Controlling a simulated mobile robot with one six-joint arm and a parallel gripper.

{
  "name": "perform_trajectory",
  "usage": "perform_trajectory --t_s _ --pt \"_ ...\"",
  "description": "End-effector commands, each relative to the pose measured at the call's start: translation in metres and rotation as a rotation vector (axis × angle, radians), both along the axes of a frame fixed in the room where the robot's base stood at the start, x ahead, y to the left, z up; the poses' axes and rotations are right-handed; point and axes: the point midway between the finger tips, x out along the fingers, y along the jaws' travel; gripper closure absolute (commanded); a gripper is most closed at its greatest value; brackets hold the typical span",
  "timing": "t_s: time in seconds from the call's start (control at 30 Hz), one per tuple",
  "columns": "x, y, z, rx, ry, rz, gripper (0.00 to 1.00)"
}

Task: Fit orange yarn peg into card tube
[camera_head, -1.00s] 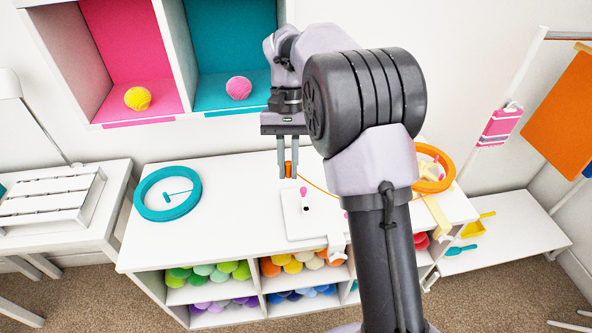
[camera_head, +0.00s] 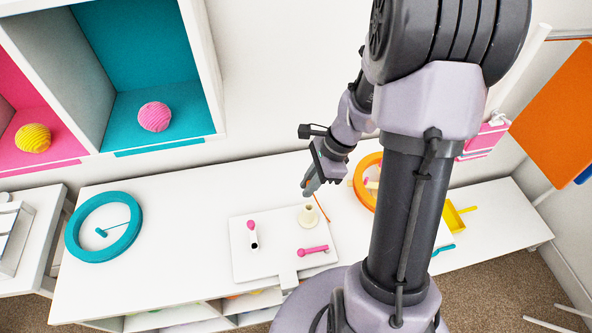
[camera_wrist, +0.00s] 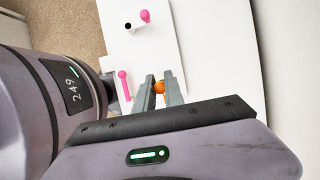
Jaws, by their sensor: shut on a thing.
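My gripper (camera_head: 309,189) is just behind and above the cream card tube (camera_head: 308,215), which stands upright with its open top on a white board (camera_head: 280,265). In the wrist view the fingers (camera_wrist: 160,92) are shut on the orange yarn peg (camera_wrist: 160,87), seen near their tips. In the head view the peg is mostly hidden by the fingers, and an orange strand (camera_head: 321,208) hangs beside them. The peg is not in the tube. The tube cannot be made out in the wrist view.
The board also holds a pink-headed peg (camera_head: 250,225), a dark-holed white piece (camera_head: 254,242) and a pink stick (camera_head: 313,250). A teal ring (camera_head: 75,240) lies left; an orange ring (camera_head: 362,180) is close right of my gripper. The tabletop between is clear.

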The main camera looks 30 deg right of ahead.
Motion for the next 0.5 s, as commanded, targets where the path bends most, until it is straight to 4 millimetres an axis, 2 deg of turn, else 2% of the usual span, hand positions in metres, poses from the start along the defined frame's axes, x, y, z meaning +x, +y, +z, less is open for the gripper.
perform_trajectory --t_s 0.37,0.5 --pt "0.000 0.001 0.000 -0.001 0.000 -0.007 1.00" --pt "0.000 0.001 -0.011 -0.001 -0.001 -0.006 1.00"
